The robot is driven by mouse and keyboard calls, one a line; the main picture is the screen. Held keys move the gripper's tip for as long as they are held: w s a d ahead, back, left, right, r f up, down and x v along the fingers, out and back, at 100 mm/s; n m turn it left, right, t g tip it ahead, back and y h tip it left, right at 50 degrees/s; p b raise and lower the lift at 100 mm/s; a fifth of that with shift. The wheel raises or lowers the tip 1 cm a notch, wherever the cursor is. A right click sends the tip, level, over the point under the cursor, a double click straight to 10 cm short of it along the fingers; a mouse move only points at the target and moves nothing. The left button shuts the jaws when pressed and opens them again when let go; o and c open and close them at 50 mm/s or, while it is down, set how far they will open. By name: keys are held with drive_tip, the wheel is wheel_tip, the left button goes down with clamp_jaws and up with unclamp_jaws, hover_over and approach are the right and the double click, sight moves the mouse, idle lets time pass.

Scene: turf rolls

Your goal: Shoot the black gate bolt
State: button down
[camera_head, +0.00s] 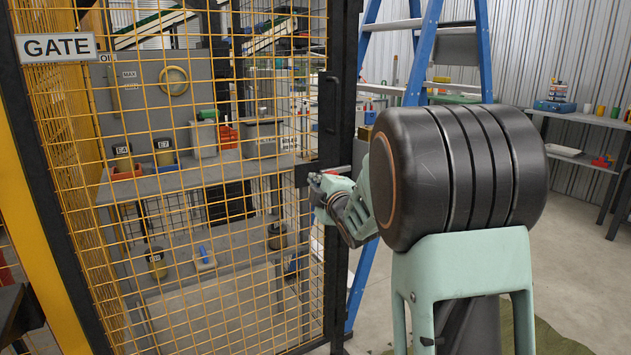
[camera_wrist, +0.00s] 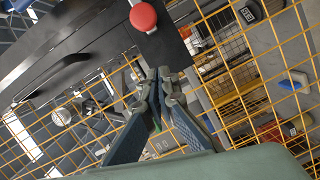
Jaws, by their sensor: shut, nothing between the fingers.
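The yellow mesh gate (camera_head: 215,200) has a black frame (camera_head: 341,110) on its right side. The black bolt plate (camera_head: 301,176) sits at mid-height by that frame, partly covered by my gripper (camera_head: 317,184). In the wrist view, the bolt's red round knob (camera_wrist: 143,16) stands on the black plate (camera_wrist: 168,44) at the top. My gripper (camera_wrist: 158,78) is shut and empty, its fingertips just below the knob in the picture and apart from it. The knob cannot be made out clearly in the head view. How far the bolt is shot cannot be told.
A GATE sign (camera_head: 56,46) hangs at the upper left. Behind the mesh stands a grey bench (camera_head: 185,180) with bins and containers. A blue ladder (camera_head: 423,50) stands behind my arm. A shelf (camera_head: 590,127) is at the right, with open floor before it.

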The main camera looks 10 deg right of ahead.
drive_tip(key=s, duration=0.7)
drive_tip(key=shift+s+d+r+p, duration=0.3)
drive_tip(key=shift+s+d+p, duration=0.1)
drive_tip(key=shift+d, duration=0.05)
